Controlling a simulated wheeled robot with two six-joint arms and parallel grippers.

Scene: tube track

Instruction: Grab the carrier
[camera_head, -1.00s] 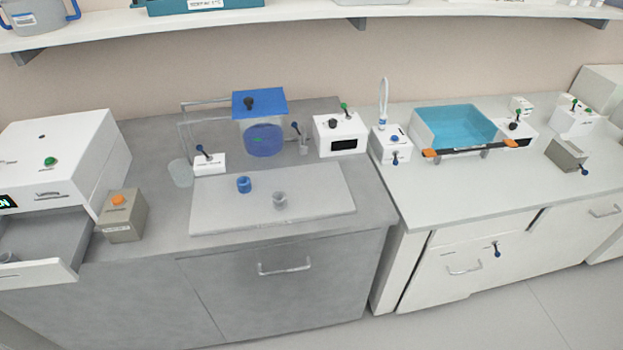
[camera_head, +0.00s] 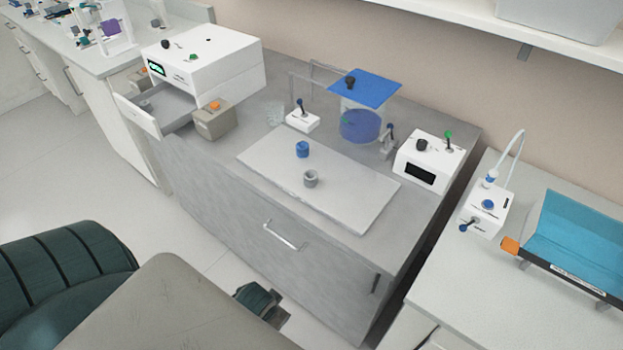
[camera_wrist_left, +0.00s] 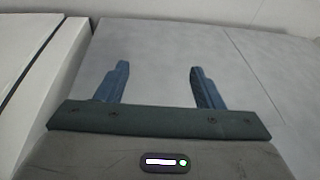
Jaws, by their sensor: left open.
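Two small ring-shaped cups stand upright on a pale slab (camera_head: 350,205) on the grey bench: a blue one (camera_head: 302,149) and a grey one (camera_head: 310,179). I cannot tell which, if either, is the carrier. Another small grey item (camera_head: 146,105) sits in the open drawer at the left. My left gripper (camera_wrist_left: 157,72) is open and empty in the left wrist view, its two dark blue fingers spread apart before a plain grey surface. In the head view its dark end shows low in front of the grey cabinet, well apart from the cups. My right gripper is not in view.
A white machine (camera_head: 205,52) with an open drawer (camera_head: 180,112) and a beige box with an orange button (camera_head: 214,121) stand left of the slab. A blue-lidded vessel (camera_head: 361,120) and a white control box (camera_head: 428,158) stand behind it. A gap separates the right bench.

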